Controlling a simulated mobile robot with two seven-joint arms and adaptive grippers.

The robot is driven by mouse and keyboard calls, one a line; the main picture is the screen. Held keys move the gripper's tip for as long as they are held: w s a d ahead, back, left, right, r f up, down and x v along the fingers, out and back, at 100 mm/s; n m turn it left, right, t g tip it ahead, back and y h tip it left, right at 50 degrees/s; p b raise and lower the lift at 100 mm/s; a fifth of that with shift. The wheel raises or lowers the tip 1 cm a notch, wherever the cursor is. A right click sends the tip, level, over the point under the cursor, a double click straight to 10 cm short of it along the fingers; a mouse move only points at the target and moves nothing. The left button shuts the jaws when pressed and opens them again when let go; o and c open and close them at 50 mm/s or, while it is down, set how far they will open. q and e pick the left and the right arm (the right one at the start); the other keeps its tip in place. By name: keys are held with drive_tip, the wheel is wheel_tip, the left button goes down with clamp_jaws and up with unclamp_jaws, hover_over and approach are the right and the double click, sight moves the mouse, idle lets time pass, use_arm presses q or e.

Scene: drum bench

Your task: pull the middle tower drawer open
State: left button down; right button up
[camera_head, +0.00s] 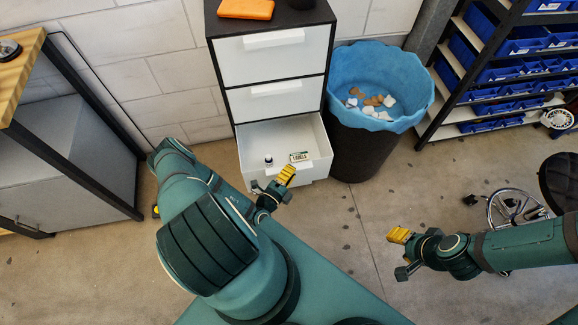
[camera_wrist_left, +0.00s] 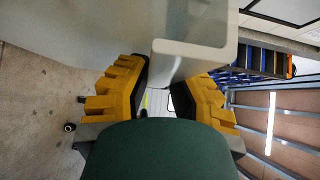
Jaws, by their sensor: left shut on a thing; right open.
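The drawer tower (camera_head: 329,62) is a dark cabinet with white drawers against the wall. Its top drawer (camera_head: 270,62) and the second drawer (camera_head: 260,107) are closed. The third drawer down (camera_head: 245,150) stands pulled out; anything below it is hidden. My left gripper (camera_head: 285,178) is at the front of this open drawer. In the left wrist view its yellow fingers (camera_wrist_left: 168,78) are shut on a white handle (camera_wrist_left: 190,55), which shows between them. My right gripper (camera_head: 396,252) is open and empty, apart from the tower over the floor at right.
A small bottle (camera_head: 268,161) and a labels box (camera_head: 299,157) lie in the open drawer. A blue-lined bin (camera_head: 378,75) stands close at its right. A shelf of blue bins (camera_head: 500,75) and a stool (camera_head: 515,207) are farther right. A wooden-topped bench (camera_head: 20,65) is left.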

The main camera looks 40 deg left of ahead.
use_arm(q)
drive_tip(key=shift+s+d+f, duration=0.2)
drive_tip(key=shift+s+d, duration=0.1)
drive_tip(key=shift+d, duration=0.15)
drive_tip(key=c, duration=0.9)
unclamp_jaws()
drive_tip(key=shift+w, duration=0.1)
drive_tip(key=shift+o, duration=0.2)
drive_tip(key=shift+a, duration=0.1)
drive_tip(key=s+d, duration=0.1)
drive_tip(key=s, duration=1.1)
drive_tip(key=shift+r, duration=0.1)
